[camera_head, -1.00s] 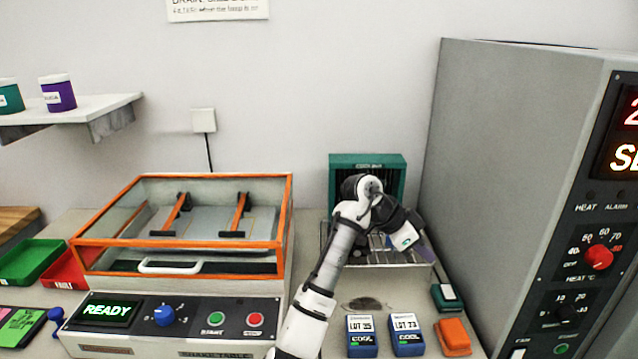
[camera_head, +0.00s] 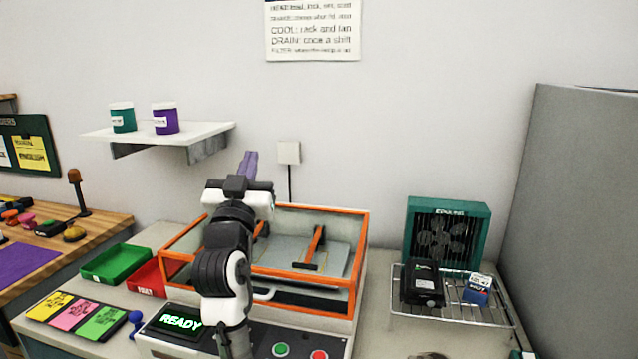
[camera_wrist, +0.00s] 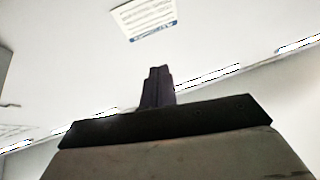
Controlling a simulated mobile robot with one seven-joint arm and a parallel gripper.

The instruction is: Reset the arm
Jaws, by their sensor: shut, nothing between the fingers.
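My gripper (camera_head: 249,163) is raised in front of the wall, above the orange-framed shake table, with its purple fingers pointing up. The fingers are together with nothing between them. In the wrist view my gripper (camera_wrist: 158,72) points up toward the wall and ceiling, with a wall notice beyond it. My arm stands upright in front of the left part of the shake table (camera_head: 330,287) and hides some of it.
A shelf (camera_head: 185,133) with two jars is on the wall behind. A wire rack (camera_head: 450,312) holds a black unit (camera_head: 422,285) and a blue unit (camera_head: 477,290) before a green fan (camera_head: 447,235). A grey cabinet (camera_head: 575,210) stands at right. Green (camera_head: 116,263) and red (camera_head: 148,279) trays lie left.

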